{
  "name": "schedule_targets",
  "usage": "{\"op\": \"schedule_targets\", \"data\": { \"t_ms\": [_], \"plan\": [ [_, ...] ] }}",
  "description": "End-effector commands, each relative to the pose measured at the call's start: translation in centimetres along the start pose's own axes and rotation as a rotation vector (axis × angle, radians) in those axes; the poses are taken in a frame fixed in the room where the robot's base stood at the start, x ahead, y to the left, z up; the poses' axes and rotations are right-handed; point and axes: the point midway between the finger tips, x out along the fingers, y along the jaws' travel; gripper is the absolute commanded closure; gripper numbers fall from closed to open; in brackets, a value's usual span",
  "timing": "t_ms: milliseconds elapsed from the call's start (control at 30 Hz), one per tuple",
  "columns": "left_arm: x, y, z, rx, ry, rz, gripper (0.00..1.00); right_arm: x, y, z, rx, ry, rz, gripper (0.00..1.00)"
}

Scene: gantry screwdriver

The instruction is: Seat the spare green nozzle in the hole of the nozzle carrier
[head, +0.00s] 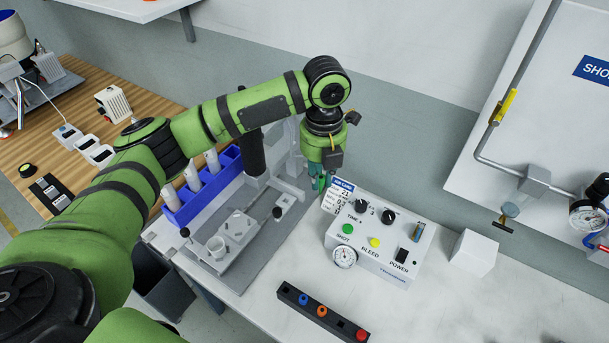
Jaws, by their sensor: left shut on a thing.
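My left gripper (319,178) points down behind the left end of the white control box, beside the gantry. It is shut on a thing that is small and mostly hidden. Green shows at the fingertips, and I take the thing to be the green nozzle. A dark strip (287,291), which looks like the nozzle carrier, lies on the bench at the front. It holds a blue nozzle (303,299), an orange nozzle (321,311) and a red nozzle (361,334). One dark place between orange and red looks empty. My right gripper is not in view.
The control box (375,240) with knobs and gauge stands between my left gripper and the strip. The gantry with its grey base plate (255,240) and a blue rack (208,186) stand left. A white block (473,255) is right. Bare bench (450,310) lies right of the strip.

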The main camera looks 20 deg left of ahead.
Motion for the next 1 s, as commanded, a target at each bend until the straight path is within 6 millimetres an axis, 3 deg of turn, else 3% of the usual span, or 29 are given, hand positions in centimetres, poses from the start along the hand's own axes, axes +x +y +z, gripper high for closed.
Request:
{"op": "schedule_targets", "data": {
  "t_ms": [133,267,400,600,733,1000],
  "plan": [
    [-0.8,-1.0,-0.5,-0.01,0.0,-0.002,0.95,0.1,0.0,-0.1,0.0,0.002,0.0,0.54],
    [-0.9,0.0,0.2,-0.088,0.014,-0.014,0.95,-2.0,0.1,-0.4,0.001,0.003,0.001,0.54],
    [0.4,3.0,1.8,-0.227,0.023,-0.022,0.95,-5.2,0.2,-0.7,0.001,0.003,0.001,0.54],
    [2.8,7.6,3.1,-0.377,0.011,-0.009,0.95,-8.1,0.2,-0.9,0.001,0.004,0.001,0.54],
    [3.9,9.1,3.4,-0.416,0.003,-0.001,0.95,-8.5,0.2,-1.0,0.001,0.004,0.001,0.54],
    [5.6,9.3,3.4,-0.421,0.0,0.0,0.95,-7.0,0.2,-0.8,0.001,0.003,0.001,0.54]
  ]
}}
